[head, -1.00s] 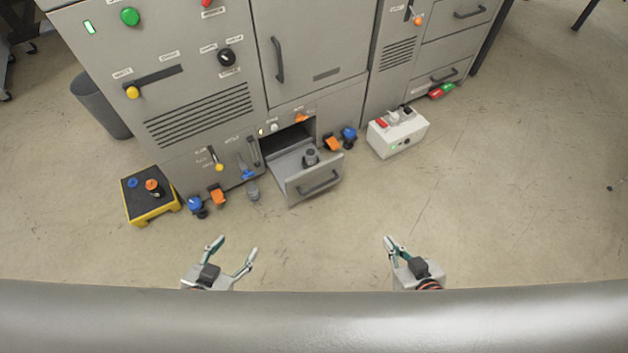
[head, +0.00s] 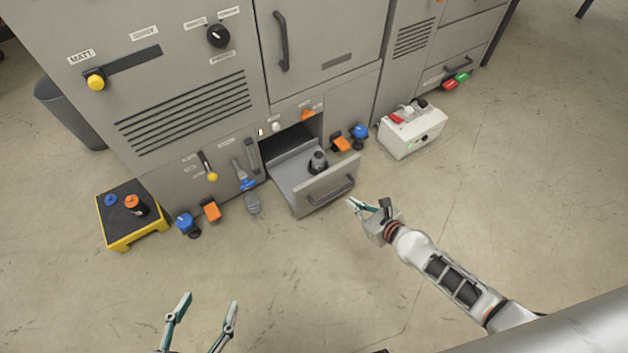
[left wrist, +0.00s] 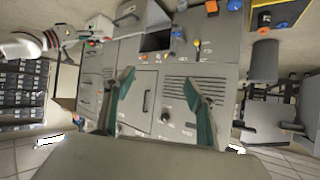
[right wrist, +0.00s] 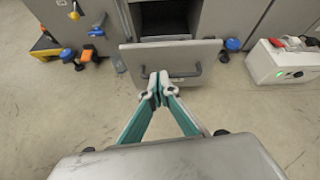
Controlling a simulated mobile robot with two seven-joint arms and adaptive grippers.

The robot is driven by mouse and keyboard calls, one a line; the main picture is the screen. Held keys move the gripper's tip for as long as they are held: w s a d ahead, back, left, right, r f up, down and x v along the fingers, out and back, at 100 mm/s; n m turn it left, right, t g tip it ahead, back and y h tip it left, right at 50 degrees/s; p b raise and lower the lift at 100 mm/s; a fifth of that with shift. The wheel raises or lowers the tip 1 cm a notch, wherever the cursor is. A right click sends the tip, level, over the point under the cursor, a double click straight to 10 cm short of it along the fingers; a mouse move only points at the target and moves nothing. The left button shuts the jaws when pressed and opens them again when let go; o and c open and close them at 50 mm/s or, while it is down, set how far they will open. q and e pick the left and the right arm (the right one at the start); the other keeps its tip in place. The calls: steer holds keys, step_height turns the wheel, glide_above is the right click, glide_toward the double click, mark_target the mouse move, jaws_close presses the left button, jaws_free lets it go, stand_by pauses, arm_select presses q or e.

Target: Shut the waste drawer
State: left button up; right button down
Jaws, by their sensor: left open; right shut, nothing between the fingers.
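The grey waste drawer (head: 318,193) is pulled out at the bottom of the machine, with a dark bar handle on its front. A dark round object (head: 318,161) stands inside it. In the right wrist view the drawer front (right wrist: 172,60) lies straight ahead of my fingers. My right gripper (head: 355,203) is shut and empty, just in front of the drawer and to the right of its handle, seemingly apart from it. It also shows in the right wrist view (right wrist: 160,88). My left gripper (head: 207,308) is open and empty, low over the floor and well away from the drawer.
A yellow-edged black platform (head: 130,219) with knobs stands at the left. A white box (head: 412,136) with a red switch stands right of the drawer. Blue and orange knobs (head: 210,209) line the machine's foot.

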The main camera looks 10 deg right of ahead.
steer(key=w+f+m, duration=0.1)
steer(key=f+m, duration=0.1)
steer(key=b, duration=0.5)
glide_toward(324, 178)
steer(key=x, duration=0.2)
steer(key=f+x, duration=0.1)
steer(key=x, duration=0.2)
steer(key=shift+s+d, duration=0.1)
steer(key=shift+s, duration=0.15)
steer(key=shift+w+r+b, duration=0.15)
steer(key=shift+w+b, duration=0.15)
steer(key=shift+w, duration=0.3)
arm_select(q)
steer(key=d+n, duration=0.1)
steer(key=d, duration=0.1)
steer(key=d+r+n+t+h, duration=0.1)
steer(key=d+n, duration=0.1)
steer(key=shift+w+d+r, duration=0.15)
steer(key=shift+d+r, duration=0.05)
steer(key=shift+d, duration=0.2)
arm_select(e)
steer(key=shift+w+a+r, duration=0.1)
steer(key=shift+w+a, duration=0.1)
steer(key=shift+a, duration=0.05)
arm_select(q)
steer(key=shift+a, duration=0.1)
